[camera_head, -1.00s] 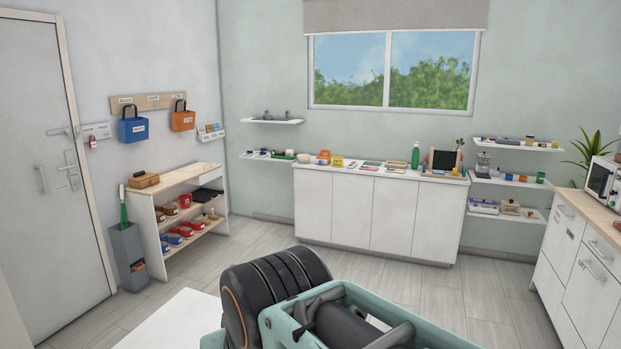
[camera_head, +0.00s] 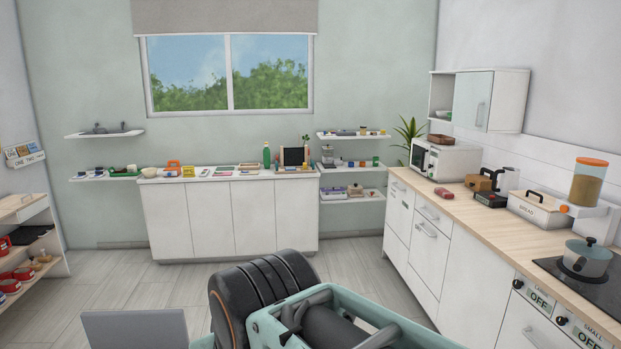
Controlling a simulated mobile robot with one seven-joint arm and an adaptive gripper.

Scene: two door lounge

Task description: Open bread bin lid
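The bread bin (camera_head: 536,211) is a cream box with the word BREAD on its front. It stands on the wooden counter at the right, against the wall. Its lid (camera_head: 541,198) has a dark handle on top and looks closed. My folded arm shows at the bottom middle, well away from the bin. My gripper's fingertips cannot be made out.
The wooden counter (camera_head: 470,215) also holds a microwave (camera_head: 432,160), a dispenser (camera_head: 587,182) and a pot (camera_head: 587,258) on a black hob. A white cabinet (camera_head: 230,215) stands under the window. The floor (camera_head: 350,265) between them is clear.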

